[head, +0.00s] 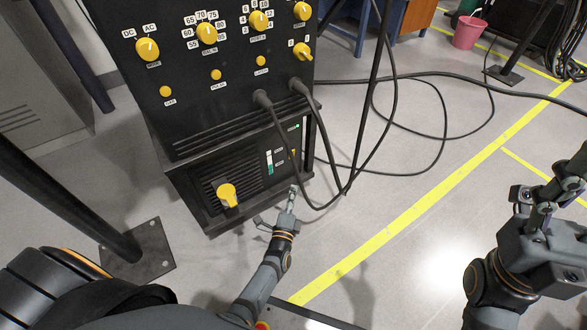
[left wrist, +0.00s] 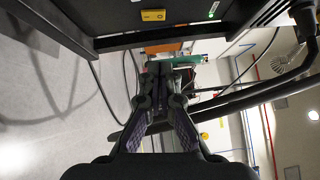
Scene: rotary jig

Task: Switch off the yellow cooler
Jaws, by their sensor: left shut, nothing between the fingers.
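The black machine's lower unit (head: 190,185), which seems to be the cooler, has a grille, a large yellow knob (head: 228,194) and a small yellow switch (head: 293,154). A green light (head: 298,126) glows above the switch. In the left wrist view a yellow switch (left wrist: 153,15) and a green light (left wrist: 212,14) show at the top edge. My left gripper (head: 292,191) is shut and empty, low beside the unit's right front corner, apart from the switch. It also shows in the left wrist view (left wrist: 165,68). My right gripper (head: 543,205) is far right, its opening unclear.
The upper panel (head: 220,70) carries several yellow knobs. Thick black cables (head: 290,130) hang from it and loop over the floor on the right. A dark post (head: 60,200) with a floor plate stands left. A pink bucket (head: 468,32) is far back. Floor around the yellow line (head: 430,205) is open.

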